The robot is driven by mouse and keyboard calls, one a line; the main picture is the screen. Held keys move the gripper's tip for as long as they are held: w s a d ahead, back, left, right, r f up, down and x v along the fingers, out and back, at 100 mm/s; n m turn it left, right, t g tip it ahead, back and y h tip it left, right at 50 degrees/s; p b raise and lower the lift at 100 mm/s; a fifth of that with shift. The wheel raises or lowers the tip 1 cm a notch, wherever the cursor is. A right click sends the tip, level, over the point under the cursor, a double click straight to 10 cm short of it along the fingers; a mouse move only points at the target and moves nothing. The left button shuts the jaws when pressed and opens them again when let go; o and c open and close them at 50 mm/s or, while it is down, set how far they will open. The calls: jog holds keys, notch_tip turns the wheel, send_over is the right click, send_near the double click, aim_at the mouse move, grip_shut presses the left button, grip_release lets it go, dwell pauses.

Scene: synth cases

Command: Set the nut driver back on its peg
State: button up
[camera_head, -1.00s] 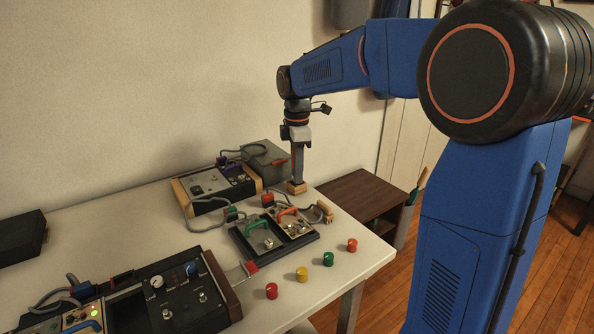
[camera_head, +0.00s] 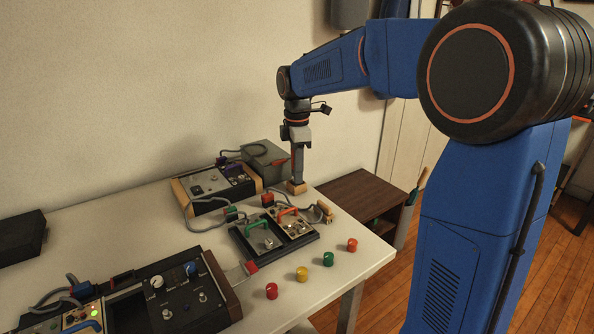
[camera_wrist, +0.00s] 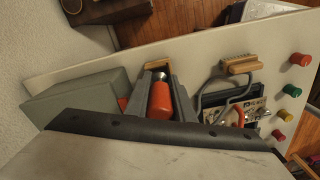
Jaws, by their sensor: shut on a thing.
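The nut driver (camera_wrist: 160,101) shows in the wrist view as a thick red-orange handle with a metal end. My gripper (camera_wrist: 159,92) is shut on it, one grey finger along each side. In the head view my gripper (camera_head: 297,180) points straight down at the back right of the table, and its fingers hide the driver. A small wooden block (camera_head: 297,188) is directly under the fingertips; it also shows beyond the metal end in the wrist view (camera_wrist: 157,64). No peg is visible, and I cannot tell whether the driver touches the block or sits on a peg.
A grey box (camera_head: 264,160) stands close to the left of my gripper. A black tray (camera_head: 250,247) with small devices and cables lies in front. Several coloured knobs (camera_head: 302,273) line the table's front right. A brown cabinet (camera_head: 355,195) stands beyond the table's right edge.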

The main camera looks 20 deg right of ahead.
jog(key=shift+f, duration=0.4)
jog(key=shift+r, duration=0.45)
jog(key=shift+d, duration=0.1)
dwell(0.4)
